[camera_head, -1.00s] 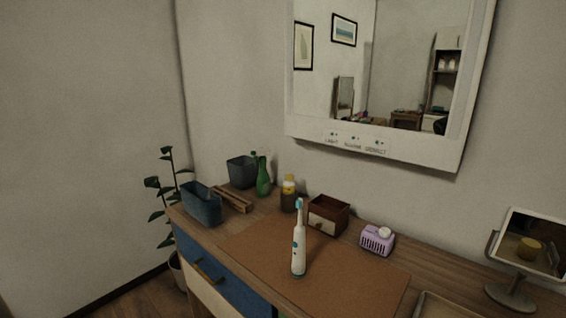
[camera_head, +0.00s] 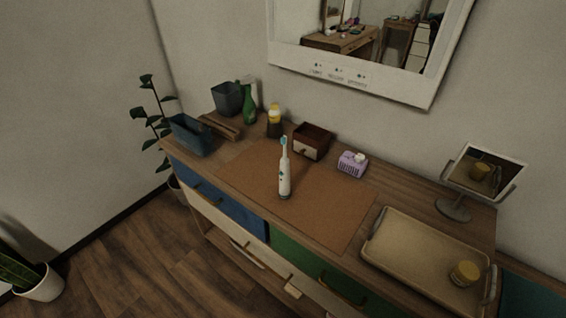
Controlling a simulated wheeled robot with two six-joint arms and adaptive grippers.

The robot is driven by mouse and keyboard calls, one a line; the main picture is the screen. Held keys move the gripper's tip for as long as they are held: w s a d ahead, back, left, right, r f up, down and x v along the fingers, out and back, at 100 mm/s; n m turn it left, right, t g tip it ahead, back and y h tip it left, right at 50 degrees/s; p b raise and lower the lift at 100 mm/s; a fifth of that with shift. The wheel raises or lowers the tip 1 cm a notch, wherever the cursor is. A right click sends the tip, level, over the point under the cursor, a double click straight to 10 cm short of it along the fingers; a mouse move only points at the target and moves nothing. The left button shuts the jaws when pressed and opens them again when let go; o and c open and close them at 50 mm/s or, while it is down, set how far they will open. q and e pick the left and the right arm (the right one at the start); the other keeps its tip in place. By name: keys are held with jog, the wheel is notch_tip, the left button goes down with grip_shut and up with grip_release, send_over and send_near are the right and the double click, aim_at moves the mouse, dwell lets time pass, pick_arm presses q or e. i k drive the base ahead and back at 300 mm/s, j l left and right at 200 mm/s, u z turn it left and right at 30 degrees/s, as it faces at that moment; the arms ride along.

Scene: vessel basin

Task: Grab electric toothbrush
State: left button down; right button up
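The electric toothbrush (camera_head: 284,178) is white with a blue-tipped head. It stands upright on a brown mat (camera_head: 330,213) on top of the wooden dresser. Neither of my grippers shows in the head view, and nothing touches the toothbrush.
Behind the mat stand a yellow-capped bottle (camera_head: 274,123), a small wooden box (camera_head: 312,143) and a purple container (camera_head: 352,164). At left are dark bins (camera_head: 191,136) and a green bottle (camera_head: 248,105). At right are a tray (camera_head: 412,252) with a yellow-lidded jar (camera_head: 464,273) and a mirror (camera_head: 484,172).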

aim_at(284, 180)
jog(key=i+j+z, duration=0.1)
jog(key=z, duration=0.3)
jog(key=i+j+z, duration=0.1)
jog(key=j+z, duration=0.45)
jog(key=z, duration=0.2)
jog(key=j+z, duration=0.4)
jog(key=i+l, duration=0.05)
jog(key=l, duration=0.05)
